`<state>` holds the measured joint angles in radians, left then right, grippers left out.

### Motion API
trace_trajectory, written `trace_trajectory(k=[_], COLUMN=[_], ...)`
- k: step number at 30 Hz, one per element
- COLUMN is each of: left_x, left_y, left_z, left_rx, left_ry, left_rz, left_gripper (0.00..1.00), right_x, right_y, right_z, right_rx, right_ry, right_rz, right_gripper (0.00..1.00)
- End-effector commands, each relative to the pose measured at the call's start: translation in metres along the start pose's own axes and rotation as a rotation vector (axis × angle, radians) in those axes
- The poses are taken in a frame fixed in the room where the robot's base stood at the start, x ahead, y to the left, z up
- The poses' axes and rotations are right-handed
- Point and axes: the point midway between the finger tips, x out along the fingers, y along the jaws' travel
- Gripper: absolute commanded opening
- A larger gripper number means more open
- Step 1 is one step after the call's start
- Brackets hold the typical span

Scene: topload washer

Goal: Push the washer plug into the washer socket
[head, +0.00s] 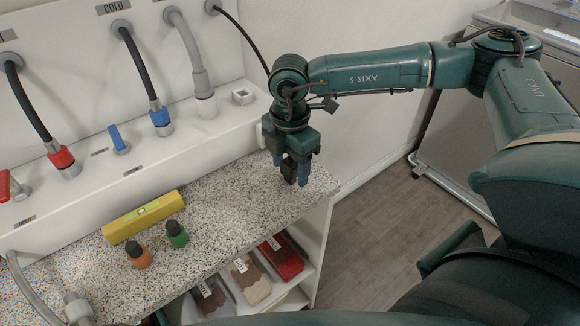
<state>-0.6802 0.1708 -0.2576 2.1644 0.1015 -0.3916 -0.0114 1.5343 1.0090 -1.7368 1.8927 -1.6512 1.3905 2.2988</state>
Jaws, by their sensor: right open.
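My right gripper (297,179) points down over the right end of the speckled counter, with its fingers apart. A dark block shows by its fingers; I cannot tell whether it is the plug or part of the gripper. A black cord (244,33) runs from the wall panel at the top and passes out of sight behind my right wrist; its plug end is not clearly visible. My left gripper is not in view.
Hoses with a red end (62,158) and a blue end (161,118), and a grey hose (190,50), reach the white ledge. Shelf bins sit below.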

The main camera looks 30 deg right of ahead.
Motion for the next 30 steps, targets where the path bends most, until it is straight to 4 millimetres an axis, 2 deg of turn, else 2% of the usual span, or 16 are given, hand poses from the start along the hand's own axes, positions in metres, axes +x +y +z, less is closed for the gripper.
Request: trace_trajectory(k=[3,10,28,30], left_x=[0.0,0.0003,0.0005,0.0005], left_y=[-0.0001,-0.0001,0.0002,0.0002], left_z=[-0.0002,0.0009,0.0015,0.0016], left_rx=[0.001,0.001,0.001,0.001], left_ry=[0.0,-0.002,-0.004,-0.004], left_rz=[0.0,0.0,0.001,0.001], left_gripper=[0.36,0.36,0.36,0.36], right_x=[0.01,0.0114,0.0109,0.0107], right_y=[-0.0003,-0.0002,-0.0002,-0.0001], right_z=[0.0002,0.0,-0.0001,-0.0001], right_rx=[0.0,-0.001,-0.001,-0.001], right_ry=[0.0,0.001,0.001,0.001], right_rz=[-0.001,0.001,0.001,0.001], right_gripper=[0.58,0.58,0.1,0.09])
